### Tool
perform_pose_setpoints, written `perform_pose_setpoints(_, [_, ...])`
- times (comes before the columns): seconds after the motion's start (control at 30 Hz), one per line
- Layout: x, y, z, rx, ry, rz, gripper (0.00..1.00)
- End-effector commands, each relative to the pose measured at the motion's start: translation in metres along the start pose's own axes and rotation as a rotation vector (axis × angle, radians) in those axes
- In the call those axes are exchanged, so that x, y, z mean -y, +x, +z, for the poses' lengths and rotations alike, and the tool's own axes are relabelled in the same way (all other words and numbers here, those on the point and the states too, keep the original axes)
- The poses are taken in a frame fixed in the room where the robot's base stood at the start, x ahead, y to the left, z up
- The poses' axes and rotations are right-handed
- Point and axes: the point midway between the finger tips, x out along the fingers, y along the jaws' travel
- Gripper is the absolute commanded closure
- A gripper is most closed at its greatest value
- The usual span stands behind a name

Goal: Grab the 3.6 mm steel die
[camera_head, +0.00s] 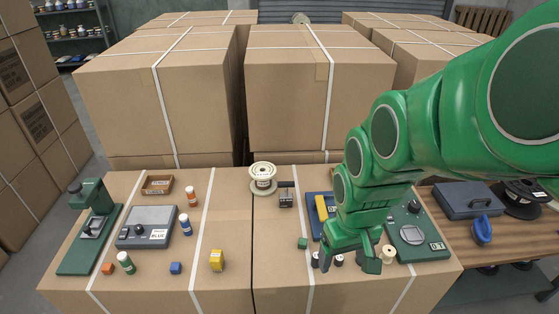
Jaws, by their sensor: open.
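My green gripper (349,260) is at the right of the strapped box top, pointing down with its fingers apart. Small dark round pieces are by its fingers: one dark piece (315,260) is left of the left finger, and another dark piece (339,261) shows between the fingers. More dark shapes beside the right finger are partly hidden. No size marking can be read, so I cannot tell which piece, if any, is the 3.6 mm steel die. I cannot tell whether the fingers touch anything.
A green device (412,235) and a cream spool (388,254) are right of the gripper. The box top's front middle is clear.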

Motion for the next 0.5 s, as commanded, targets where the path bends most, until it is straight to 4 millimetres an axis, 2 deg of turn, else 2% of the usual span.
perform_pose_setpoints(0.1, [-0.003,0.018,-0.031,-0.051,-0.053,-0.013,0.23])
perform_pose_setpoints(0.5, [-0.004,0.073,-0.132,-0.269,-0.214,-0.067,0.23])
